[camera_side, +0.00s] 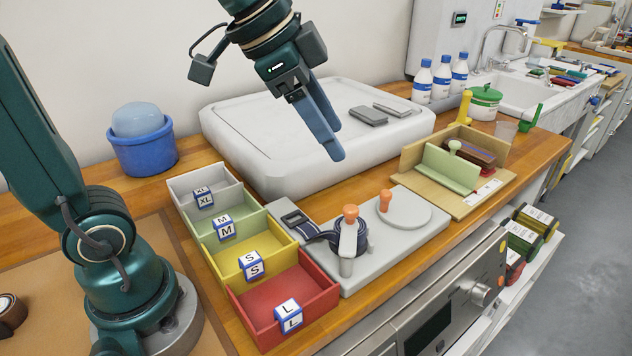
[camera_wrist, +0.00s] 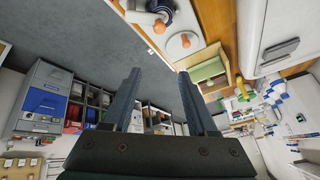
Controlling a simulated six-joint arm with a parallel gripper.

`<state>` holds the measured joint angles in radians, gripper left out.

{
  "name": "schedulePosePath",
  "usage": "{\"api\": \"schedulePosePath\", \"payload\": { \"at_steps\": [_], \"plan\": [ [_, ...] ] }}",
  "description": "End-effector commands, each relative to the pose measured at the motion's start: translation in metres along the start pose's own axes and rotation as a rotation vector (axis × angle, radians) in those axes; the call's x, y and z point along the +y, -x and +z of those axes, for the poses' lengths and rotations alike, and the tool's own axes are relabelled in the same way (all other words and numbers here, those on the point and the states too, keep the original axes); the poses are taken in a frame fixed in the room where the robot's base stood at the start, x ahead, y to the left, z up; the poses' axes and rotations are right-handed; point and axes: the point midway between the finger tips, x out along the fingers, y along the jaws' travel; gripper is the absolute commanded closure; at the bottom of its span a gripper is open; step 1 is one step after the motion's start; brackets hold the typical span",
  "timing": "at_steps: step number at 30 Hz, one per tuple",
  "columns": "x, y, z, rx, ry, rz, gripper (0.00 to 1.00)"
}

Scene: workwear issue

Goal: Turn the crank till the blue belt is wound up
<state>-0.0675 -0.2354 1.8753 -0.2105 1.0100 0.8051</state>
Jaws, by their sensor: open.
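The winder's grey base (camera_side: 400,252) lies on the wooden bench in the side view. The blue belt (camera_side: 322,236) is dark blue; part of it is coiled at the spindle and a strip runs left toward a grey clamp-like block (camera_side: 294,219). The crank (camera_side: 348,238) is a pale arm with an orange knob (camera_side: 351,212) on top. My gripper (camera_side: 337,157) is open and empty, above and behind the winder, apart from it. In the wrist view my gripper's fingers (camera_wrist: 160,78) are spread, and the crank (camera_wrist: 143,18) shows at the top edge, partly cut off.
A second orange knob (camera_side: 385,197) stands on a round grey disc (camera_side: 405,212). Several lettered bins, including a red one (camera_side: 325,282), stand left of the winder. A wooden box with a green panel (camera_side: 447,172) is to the right. A large white case (camera_side: 225,128) lies behind.

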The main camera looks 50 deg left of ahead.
Motion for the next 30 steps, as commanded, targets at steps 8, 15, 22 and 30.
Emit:
{"api": "schedulePosePath", "payload": {
  "at_steps": [8, 15, 22, 30],
  "plan": [
    [-0.052, -0.055, -0.040, -0.005, -0.160, 0.100, 0.42],
    [-0.085, -0.120, -0.040, -0.022, -0.180, 0.187, 0.42],
    [-0.093, -0.163, -0.018, -0.073, -0.119, 0.248, 0.42],
    [-0.086, -0.190, -0.009, -0.088, -0.106, 0.264, 0.42]
  ]
}}
